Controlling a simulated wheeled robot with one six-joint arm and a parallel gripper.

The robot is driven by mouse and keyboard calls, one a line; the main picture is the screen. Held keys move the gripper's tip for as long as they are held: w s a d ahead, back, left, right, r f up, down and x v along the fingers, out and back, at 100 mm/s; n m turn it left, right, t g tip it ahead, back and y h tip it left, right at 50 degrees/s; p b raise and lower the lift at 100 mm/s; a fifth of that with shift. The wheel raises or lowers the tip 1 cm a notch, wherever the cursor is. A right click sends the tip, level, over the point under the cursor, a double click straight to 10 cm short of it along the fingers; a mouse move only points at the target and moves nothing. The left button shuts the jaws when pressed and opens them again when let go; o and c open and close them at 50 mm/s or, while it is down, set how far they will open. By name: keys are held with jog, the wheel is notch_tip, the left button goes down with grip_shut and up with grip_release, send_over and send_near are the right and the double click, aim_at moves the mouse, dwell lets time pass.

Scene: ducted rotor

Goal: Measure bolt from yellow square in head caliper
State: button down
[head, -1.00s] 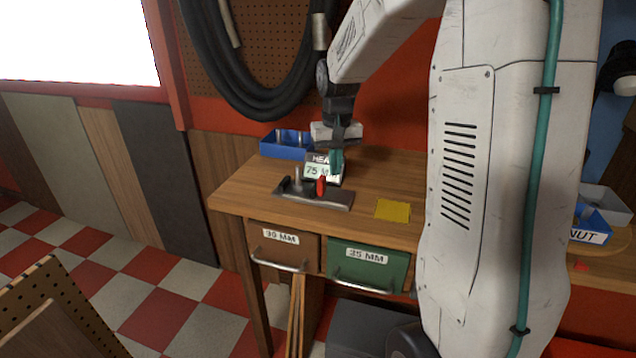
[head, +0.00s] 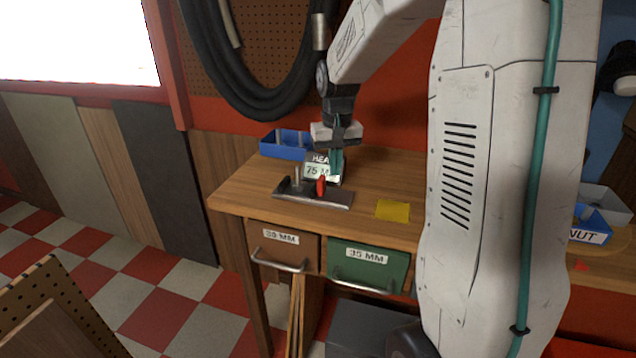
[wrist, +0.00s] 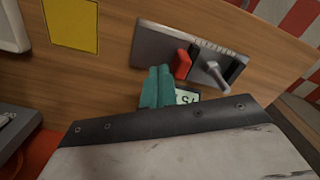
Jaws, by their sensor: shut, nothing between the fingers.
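The grey caliper (head: 332,198) lies on the wooden bench, with a red slider (head: 321,187) on it. A metal bolt (head: 296,176) is at the caliper's left end. In the wrist view the bolt (wrist: 214,74) lies at the caliper's dark jaws; I cannot tell whether they touch it. A sign (head: 316,170) behind the caliper shows "HEA" and "75 M", partly hidden by my gripper. The yellow square (head: 393,210) is bare, also in the wrist view (wrist: 72,24). My gripper (head: 337,176) is shut and empty, its teal fingers pointing down behind the red slider, beside the sign.
A blue bin (head: 283,150) with upright metal pieces stands at the bench's back left. A brown drawer (head: 283,249) and a green "35 MM" drawer (head: 368,268) are under the front edge. A blue "NUT" bin (head: 592,228) stands at the right. The bench around the yellow square is clear.

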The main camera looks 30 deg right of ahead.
aim_at(314, 186)
jog(key=shift+f, duration=2.8)
jog(key=shift+w+a, duration=0.1)
jog(key=shift+w+a, duration=0.85)
jog(key=shift+w, duration=0.25)
jog(key=shift+w+a, duration=0.1)
jog(key=shift+w, duration=0.05)
jog(key=shift+w+a, duration=0.75)
jog(key=shift+w, duration=0.2)
jog(key=shift+s+d, duration=0.1)
jog(key=shift+s, duration=0.05)
jog(key=shift+s+d, duration=0.25)
jog(key=shift+s, duration=0.1)
jog(key=shift+r, duration=0.15)
